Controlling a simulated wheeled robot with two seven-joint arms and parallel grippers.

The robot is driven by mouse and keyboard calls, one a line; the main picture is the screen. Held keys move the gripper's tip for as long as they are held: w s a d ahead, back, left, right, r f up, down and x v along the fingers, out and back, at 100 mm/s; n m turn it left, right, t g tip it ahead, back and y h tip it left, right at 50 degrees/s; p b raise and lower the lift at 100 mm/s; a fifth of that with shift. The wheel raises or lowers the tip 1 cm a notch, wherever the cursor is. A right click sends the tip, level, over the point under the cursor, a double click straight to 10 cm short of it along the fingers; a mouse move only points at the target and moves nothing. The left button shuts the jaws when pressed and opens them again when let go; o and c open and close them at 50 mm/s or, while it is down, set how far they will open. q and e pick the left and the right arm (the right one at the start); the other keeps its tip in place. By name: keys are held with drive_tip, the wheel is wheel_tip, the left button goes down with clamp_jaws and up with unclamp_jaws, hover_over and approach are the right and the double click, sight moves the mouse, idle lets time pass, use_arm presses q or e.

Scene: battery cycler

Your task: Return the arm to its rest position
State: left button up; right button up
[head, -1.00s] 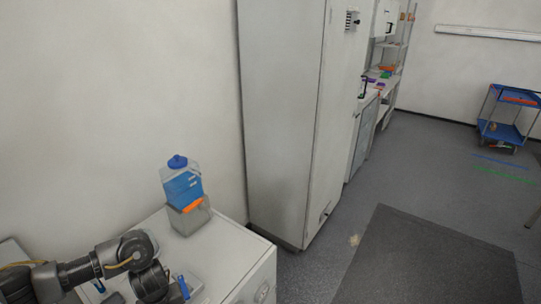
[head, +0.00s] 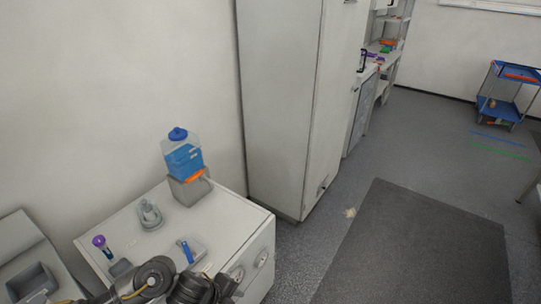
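My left arm (head: 150,278) comes in from the lower left, at the front edge of the white bench top (head: 215,228). Its gripper end is cut off or hidden at the bottom of the head view, so the fingers do not show. My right arm and gripper are not in view. On the bench stand a grey fixture (head: 150,215), a small blue-and-grey device (head: 190,250) and a purple-capped tube (head: 102,244) beside a dark block (head: 121,268).
A blue-capped container (head: 182,158) sits in a grey holder (head: 190,188) at the bench's back corner. A tall grey cabinet (head: 285,100) stands behind. A grey machine with a recess (head: 34,283) is at lower left. Floor with a dark mat (head: 420,245) is open at right.

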use_arm(q)
wheel_tip(320, 180, up, 5)
drive_tip(key=s+d+n+t, duration=0.2)
drive_tip(key=d+n+t, duration=0.1)
drive_tip(key=n, duration=0.6)
drive_tip(key=s+a+f+n+g+y, duration=0.25)
drive_tip(key=s+a+n+y, duration=0.25)
drive_tip(key=s+a+n, duration=1.1)
wheel_tip(320, 180, down, 31)
drive_tip(key=a+m+g+b, duration=0.1)
drive_tip(key=m+g+b, duration=0.1)
drive_tip(key=b, duration=0.6)
drive_tip(key=s+a+f+b, duration=0.1)
drive_tip(key=s+f+b, duration=0.2)
drive_tip(key=s+f, duration=0.5)
drive_tip(key=s+a+f+b, duration=0.2)
drive_tip(key=s+f, duration=0.7)
drive_tip(key=f, duration=0.7)
drive_tip(key=shift+f+g+b, duration=0.25)
drive_tip(key=shift+g+b, duration=0.2)
drive_tip(key=shift+b, duration=0.2)
